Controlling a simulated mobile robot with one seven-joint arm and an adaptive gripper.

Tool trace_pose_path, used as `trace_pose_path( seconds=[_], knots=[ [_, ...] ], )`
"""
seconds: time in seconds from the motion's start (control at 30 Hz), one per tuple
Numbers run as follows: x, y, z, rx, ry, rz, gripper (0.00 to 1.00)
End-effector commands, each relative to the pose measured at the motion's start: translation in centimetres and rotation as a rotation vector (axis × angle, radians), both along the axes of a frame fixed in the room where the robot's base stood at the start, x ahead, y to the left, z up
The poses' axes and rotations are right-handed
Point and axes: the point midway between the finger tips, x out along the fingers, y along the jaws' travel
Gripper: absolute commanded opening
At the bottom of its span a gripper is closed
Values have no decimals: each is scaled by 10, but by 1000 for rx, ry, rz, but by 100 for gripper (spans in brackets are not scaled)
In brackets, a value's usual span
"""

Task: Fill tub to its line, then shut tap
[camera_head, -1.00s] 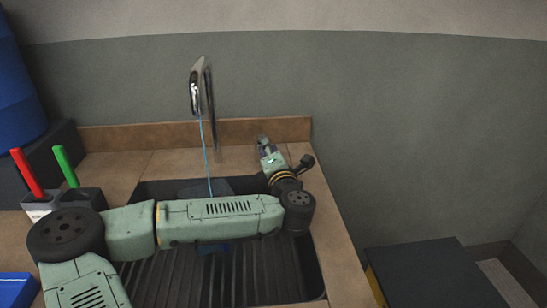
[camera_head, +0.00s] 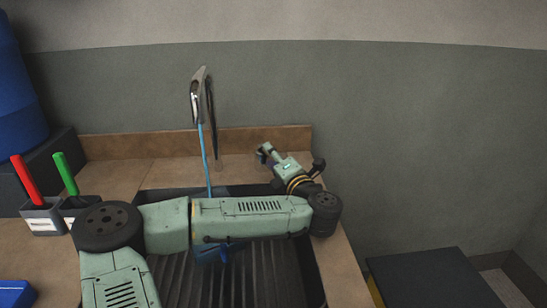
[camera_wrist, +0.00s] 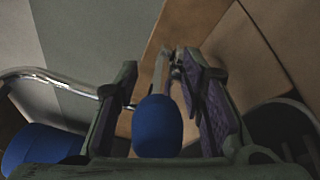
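The chrome tap (camera_head: 196,88) stands at the back of the sink, and a blue water stream (camera_head: 205,155) falls from its spout. My arm crosses the sink and hides where the stream lands. A dark blue piece (camera_head: 212,253) shows below my arm; I cannot tell if it is the tub, and no fill line is visible. My gripper (camera_head: 264,151) is at the back right of the sink. In the wrist view my gripper (camera_wrist: 158,72) has its fingers apart, with a blue rounded knob (camera_wrist: 158,128) on a lever between them. Contact with the fingers is not visible.
The dark ribbed sink (camera_head: 270,275) is set in a brown counter (camera_head: 345,280) with a low back ledge. Red (camera_head: 24,178) and green (camera_head: 66,174) sticks stand in holders at left. A blue barrel (camera_head: 18,90) stands behind them. A dark box (camera_head: 430,280) is at right.

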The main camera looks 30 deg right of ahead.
Motion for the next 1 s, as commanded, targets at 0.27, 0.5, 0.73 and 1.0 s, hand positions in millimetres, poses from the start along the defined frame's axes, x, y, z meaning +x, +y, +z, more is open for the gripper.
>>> trace_pose_path(
  seconds=[0.27, 0.5, 0.73, 1.0],
  knots=[
    [-3, 0, -1, 1, 1, -2, 37],
    [-38, 4, 0, 1, 1, -5, 37],
    [-69, 8, -1, 0, 1, -3, 37],
    [-75, 10, -1, 0, 1, 0, 37]
  ],
)
